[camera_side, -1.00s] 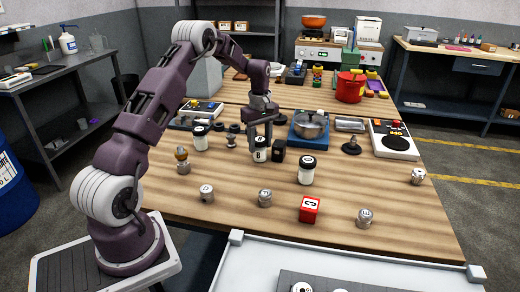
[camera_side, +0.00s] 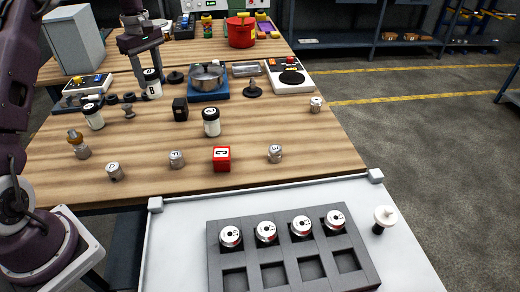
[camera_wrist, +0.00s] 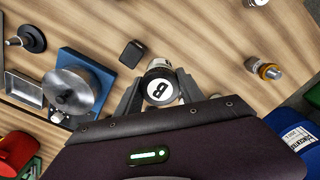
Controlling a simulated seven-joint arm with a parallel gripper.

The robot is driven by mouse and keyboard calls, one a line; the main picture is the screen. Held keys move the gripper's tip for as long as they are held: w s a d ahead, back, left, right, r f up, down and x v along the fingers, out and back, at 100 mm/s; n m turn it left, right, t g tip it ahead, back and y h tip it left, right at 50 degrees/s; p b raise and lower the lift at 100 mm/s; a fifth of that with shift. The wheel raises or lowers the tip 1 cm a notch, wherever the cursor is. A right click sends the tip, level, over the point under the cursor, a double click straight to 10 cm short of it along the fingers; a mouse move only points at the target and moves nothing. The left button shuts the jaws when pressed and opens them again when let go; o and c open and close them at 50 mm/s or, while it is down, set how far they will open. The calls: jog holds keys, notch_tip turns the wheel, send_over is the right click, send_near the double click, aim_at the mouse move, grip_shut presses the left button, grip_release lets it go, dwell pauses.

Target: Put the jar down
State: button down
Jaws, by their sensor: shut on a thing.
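A white jar with a black lid and a letter B (camera_side: 152,87) is upright in my gripper (camera_side: 150,70) at the back left of the wooden table. In the wrist view, the jar's lid (camera_wrist: 161,89) sits between the two fingers of my gripper (camera_wrist: 158,95), which are shut on its sides. The jar appears raised above the table, but its exact height is hard to tell. A black block (camera_side: 180,109) stands in front of it to the right in the side view.
Other white jars stand at the left (camera_side: 93,118) and in the middle (camera_side: 211,123). A pan on a blue base (camera_side: 208,90) is to the right of the held jar.

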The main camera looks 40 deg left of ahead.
jog(key=s+d+r+m, duration=0.1)
jog(key=d+m, duration=0.1)
jog(key=d, duration=0.6)
jog(key=d+r+m, duration=0.2)
jog(key=d+m, duration=0.1)
jog(key=d, duration=0.4)
jog(key=m, duration=1.3)
send_over(182, 244)
notch_tip(182, 244, down, 11)
jog(key=shift+r, duration=0.1)
jog(key=shift+f, duration=0.2)
jog(key=c, duration=0.7)
grip_release()
